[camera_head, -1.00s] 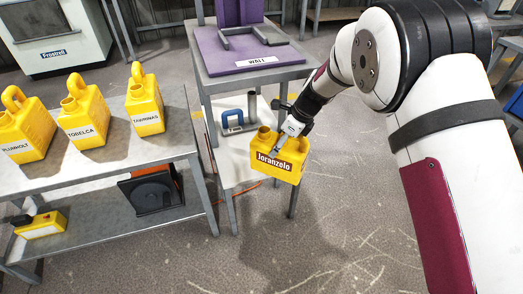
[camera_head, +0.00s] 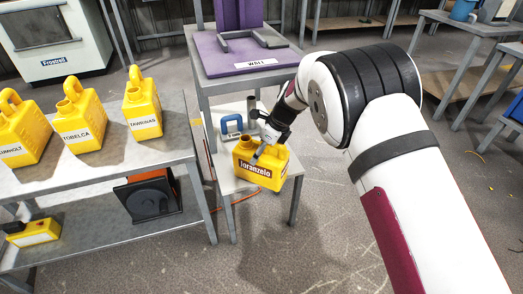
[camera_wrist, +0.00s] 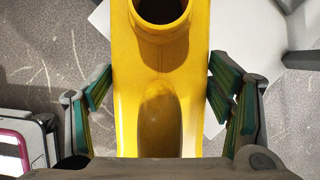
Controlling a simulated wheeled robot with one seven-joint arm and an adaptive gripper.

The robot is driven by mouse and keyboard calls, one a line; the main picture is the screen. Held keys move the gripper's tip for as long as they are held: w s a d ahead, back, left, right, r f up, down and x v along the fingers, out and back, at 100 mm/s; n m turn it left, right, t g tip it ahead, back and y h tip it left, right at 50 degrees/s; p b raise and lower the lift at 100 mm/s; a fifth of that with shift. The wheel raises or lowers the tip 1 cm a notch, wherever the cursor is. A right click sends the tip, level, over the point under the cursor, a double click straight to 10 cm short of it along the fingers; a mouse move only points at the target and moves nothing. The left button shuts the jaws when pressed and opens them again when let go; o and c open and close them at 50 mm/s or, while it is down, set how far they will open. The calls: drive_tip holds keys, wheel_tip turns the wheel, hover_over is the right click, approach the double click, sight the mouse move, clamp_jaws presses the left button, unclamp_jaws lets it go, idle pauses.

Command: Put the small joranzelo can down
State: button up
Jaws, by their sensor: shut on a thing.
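The yellow can labelled Joranzelo (camera_head: 262,172) is upright at the front of a low pale table (camera_head: 225,180) in the head view. My gripper (camera_head: 268,145) is shut on the can from above. In the wrist view the can (camera_wrist: 160,75) fills the middle, its round open mouth at the top and a finger with green pads on each side. Whether the can's base touches the tabletop or hangs just above it, I cannot tell.
A purple scale (camera_head: 240,60) is on the higher table behind. Several yellow cans, including one labelled Tobelca (camera_head: 80,125), stand on the metal bench (camera_head: 125,165) at left.

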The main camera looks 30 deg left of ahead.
drive_tip(key=o, duration=1.6)
drive_tip(key=p+v, duration=0.3)
drive_tip(key=v, duration=0.4)
drive_tip(key=shift+d+r, duration=0.1)
drive_tip(key=shift+r, duration=0.25)
